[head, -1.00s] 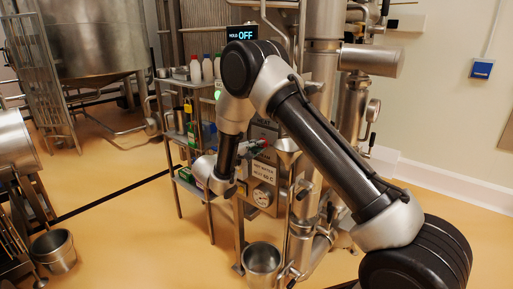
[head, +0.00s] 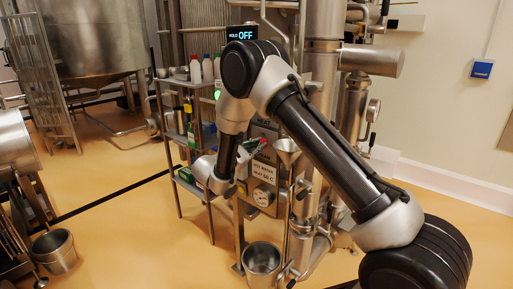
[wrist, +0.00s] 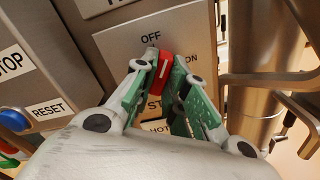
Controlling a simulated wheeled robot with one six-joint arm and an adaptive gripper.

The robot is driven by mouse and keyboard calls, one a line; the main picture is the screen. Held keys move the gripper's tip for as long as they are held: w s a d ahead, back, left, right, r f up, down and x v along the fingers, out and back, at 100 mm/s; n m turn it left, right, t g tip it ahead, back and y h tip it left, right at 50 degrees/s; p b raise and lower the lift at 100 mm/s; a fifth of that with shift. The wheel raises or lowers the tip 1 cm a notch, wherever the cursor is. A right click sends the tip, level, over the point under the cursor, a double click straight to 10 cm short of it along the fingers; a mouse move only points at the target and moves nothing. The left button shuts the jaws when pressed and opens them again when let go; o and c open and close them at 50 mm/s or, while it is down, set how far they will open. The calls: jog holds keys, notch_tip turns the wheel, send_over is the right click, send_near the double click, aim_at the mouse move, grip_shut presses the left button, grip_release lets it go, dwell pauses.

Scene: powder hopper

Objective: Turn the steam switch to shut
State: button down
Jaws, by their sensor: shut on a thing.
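A red switch knob (wrist: 164,70) with a white pointer line sits on a metal panel (wrist: 195,28). OFF is printed above it and ON to its right. A label below starting "ST" is partly covered by my gripper. My gripper (wrist: 163,74), with green-sided fingers, is shut on the red knob, one finger on each side. The pointer line stands close to upright in the wrist view, toward the OFF side. In the head view my gripper (head: 248,149) is at the front of the panel, and my arm hides part of it.
A blue button (wrist: 14,120) with a RESET label is left of the knob. A steel pipe (wrist: 252,70) runs close on the right. In the head view a shelf rack with bottles (head: 195,70) stands left of the panel, and a steel bucket (head: 262,259) is below.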

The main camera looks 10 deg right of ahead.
jog(key=shift+f+n, duration=0.1)
jog(key=shift+n, duration=3.6)
jog(key=c, duration=1.4)
grip_release()
jog(key=shift+c, duration=0.2)
jog(key=v, duration=1.2)
